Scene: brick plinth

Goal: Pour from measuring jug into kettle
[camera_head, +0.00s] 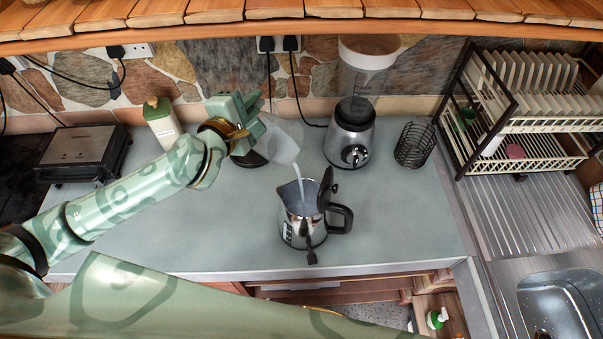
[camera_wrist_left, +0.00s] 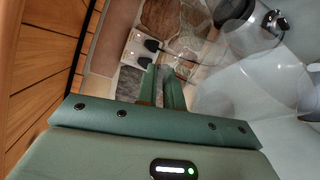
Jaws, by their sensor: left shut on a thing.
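The measuring jug (camera_head: 282,146) is clear and tilted, its mouth toward the lower right above the kettle. My left gripper (camera_head: 260,122) is shut on it; the jug also shows as a see-through shape in the left wrist view (camera_wrist_left: 245,95), beside the gripper fingers (camera_wrist_left: 163,92). The kettle (camera_head: 302,230) is shiny metal and stands upright on the counter. Its dark lid (camera_head: 327,188) is raised open, and its black handle points right. A thin pale stream runs from the jug into the open kettle, where pale liquid shows. My right gripper is not in view.
A blender (camera_head: 350,135) and a black wire basket (camera_head: 414,145) stand behind and right of the kettle. A bottle (camera_head: 162,124) and a grill (camera_head: 84,150) stand left. A dish rack (camera_head: 530,105) and sink (camera_head: 560,305) are right. The counter around the kettle is clear.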

